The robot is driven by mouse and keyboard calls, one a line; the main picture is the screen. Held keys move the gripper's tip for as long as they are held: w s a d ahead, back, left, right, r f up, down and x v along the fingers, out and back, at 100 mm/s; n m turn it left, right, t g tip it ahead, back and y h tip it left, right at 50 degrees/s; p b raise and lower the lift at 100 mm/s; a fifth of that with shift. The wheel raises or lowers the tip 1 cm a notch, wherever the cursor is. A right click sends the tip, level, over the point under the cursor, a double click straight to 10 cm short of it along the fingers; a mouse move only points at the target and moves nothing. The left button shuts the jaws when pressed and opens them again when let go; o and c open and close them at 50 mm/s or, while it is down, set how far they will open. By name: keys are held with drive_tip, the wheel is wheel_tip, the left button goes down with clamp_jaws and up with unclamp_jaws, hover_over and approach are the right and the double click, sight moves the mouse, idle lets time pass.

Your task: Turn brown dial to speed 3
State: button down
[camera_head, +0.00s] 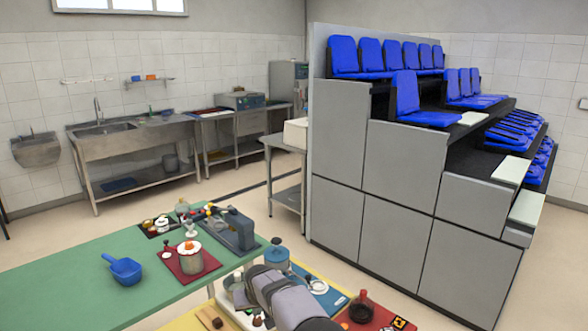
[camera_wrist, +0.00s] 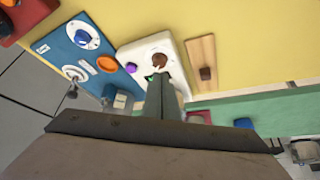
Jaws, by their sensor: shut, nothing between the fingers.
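In the wrist view a brown dial (camera_wrist: 159,59) sits on a white ring on a white box (camera_wrist: 181,80). My gripper (camera_wrist: 157,82) is shut and empty. Its fingertips appear just below the dial in the picture; I cannot tell whether they touch it. I cannot read any speed marks or the dial's setting. In the head view my arm (camera_head: 283,297) reaches over the yellow table and covers part of the dial area.
A purple knob (camera_wrist: 131,68) is left of the dial. A blue panel (camera_wrist: 75,52) with a blue dial (camera_wrist: 83,37) and an orange disc (camera_wrist: 107,63) lies further left. A wooden board (camera_wrist: 201,49) with a brown knob (camera_wrist: 206,74) is at right. Bare yellow tabletop (camera_wrist: 260,50) lies beyond.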

sight(258, 326)
drive_tip(key=shift+w+d+r, duration=0.1)
drive_tip(key=shift+d+r, duration=0.05)
drive_tip(key=shift+d, duration=0.1)
drive_tip(key=shift+f+b, duration=1.85)
drive_tip(key=shift+f, duration=1.65)
drive_tip(key=shift+w, duration=0.15)
drive_tip(key=shift+w+a+r+b, duration=0.1)
drive_tip(key=shift+a+r+b, duration=0.15)
drive_tip(key=shift+b, duration=0.75)
drive_tip(key=shift+f, duration=0.1)
drive_tip(key=shift+s+d, duration=0.1)
drive_tip(key=shift+s, duration=0.35)
